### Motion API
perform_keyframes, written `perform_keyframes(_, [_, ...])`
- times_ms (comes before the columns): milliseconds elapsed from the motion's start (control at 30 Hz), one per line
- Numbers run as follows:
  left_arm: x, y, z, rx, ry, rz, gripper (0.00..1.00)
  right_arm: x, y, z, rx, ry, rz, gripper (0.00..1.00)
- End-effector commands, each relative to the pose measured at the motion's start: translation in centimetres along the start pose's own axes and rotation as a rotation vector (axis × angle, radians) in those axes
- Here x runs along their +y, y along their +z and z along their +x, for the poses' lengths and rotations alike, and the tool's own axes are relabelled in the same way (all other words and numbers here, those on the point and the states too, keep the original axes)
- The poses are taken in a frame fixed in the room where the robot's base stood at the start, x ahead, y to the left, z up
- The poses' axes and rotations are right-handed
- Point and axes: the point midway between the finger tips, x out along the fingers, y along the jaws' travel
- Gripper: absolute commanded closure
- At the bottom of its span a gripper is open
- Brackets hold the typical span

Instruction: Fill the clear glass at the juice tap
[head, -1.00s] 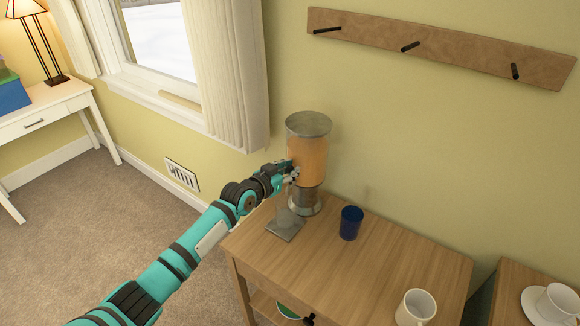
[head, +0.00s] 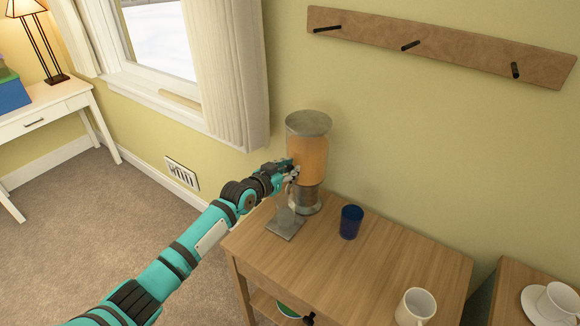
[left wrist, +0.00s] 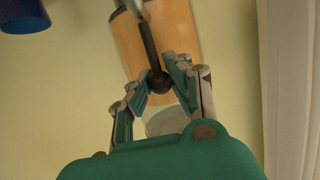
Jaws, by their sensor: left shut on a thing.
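The juice dispenser (head: 309,152), a cylinder of orange juice with grey metal top and base, stands at the table's back left corner. My left gripper (head: 292,168) is at its front. In the left wrist view, my left gripper (left wrist: 160,85) is shut about the round knob of a dark tap lever (left wrist: 150,45), with the orange dispenser (left wrist: 178,35) behind it. A pale, see-through shape, apparently the clear glass (head: 285,212), stands on the grey plate (head: 289,231) below my gripper. Its contents cannot be told. My right gripper is not in view.
A blue cup (head: 350,222) stands right of the dispenser; it also shows in the left wrist view (left wrist: 22,14). A white mug (head: 415,306) is near the front edge. The wooden table (head: 340,275) is clear between them. A curtain (head: 232,80) hangs at left.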

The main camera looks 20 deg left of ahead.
Motion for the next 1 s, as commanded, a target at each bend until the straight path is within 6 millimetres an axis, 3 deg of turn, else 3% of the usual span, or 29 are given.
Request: perform_keyframes(1000, [0.0,1.7,-2.0,-0.008,-0.001,0.000,1.00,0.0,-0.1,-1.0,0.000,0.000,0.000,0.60])
